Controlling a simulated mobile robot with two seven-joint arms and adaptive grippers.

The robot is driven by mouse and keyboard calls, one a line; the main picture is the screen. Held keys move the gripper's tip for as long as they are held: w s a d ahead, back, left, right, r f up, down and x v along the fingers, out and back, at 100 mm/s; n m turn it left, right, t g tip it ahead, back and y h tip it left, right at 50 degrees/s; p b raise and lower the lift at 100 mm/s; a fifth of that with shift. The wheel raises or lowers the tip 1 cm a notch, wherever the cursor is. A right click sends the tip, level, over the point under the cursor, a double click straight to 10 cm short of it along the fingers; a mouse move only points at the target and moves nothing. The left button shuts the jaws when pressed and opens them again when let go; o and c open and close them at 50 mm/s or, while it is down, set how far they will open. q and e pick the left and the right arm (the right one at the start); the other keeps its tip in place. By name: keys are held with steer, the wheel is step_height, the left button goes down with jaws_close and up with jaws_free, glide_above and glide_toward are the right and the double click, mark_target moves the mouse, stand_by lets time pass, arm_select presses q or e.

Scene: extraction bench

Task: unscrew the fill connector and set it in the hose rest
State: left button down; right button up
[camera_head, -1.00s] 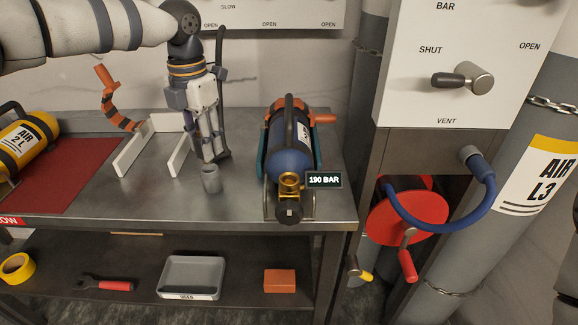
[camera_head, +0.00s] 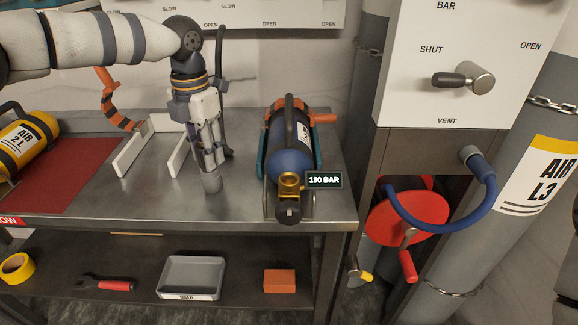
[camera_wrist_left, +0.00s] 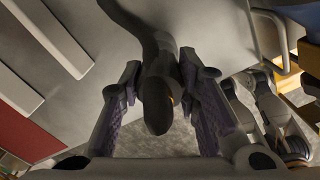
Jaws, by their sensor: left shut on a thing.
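The blue cylinder (camera_head: 290,165) lies in its cradle on the bench. Its brass valve outlet (camera_head: 290,181) faces up with nothing attached, beside a 190 BAR label. My left gripper (camera_head: 211,166) points down, left of the cylinder. It is shut on the fill connector (camera_wrist_left: 157,110), which is dark and rounded between the fingers in the left wrist view. A dark hose (camera_head: 225,135) runs up behind the gripper.
White brackets (camera_head: 133,151) and an orange clamp-like piece (camera_head: 115,105) stand left of the gripper. A yellow cylinder (camera_head: 25,140) lies on a red mat (camera_head: 80,165). The panel with the vent lever (camera_head: 462,80) is at right. The bench front left of the rest is clear.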

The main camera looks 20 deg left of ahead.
arm_select(q)
steer(key=shift+f, duration=0.35)
steer(key=c, duration=1.1)
jaws_free()
step_height(320, 180, up, 12)
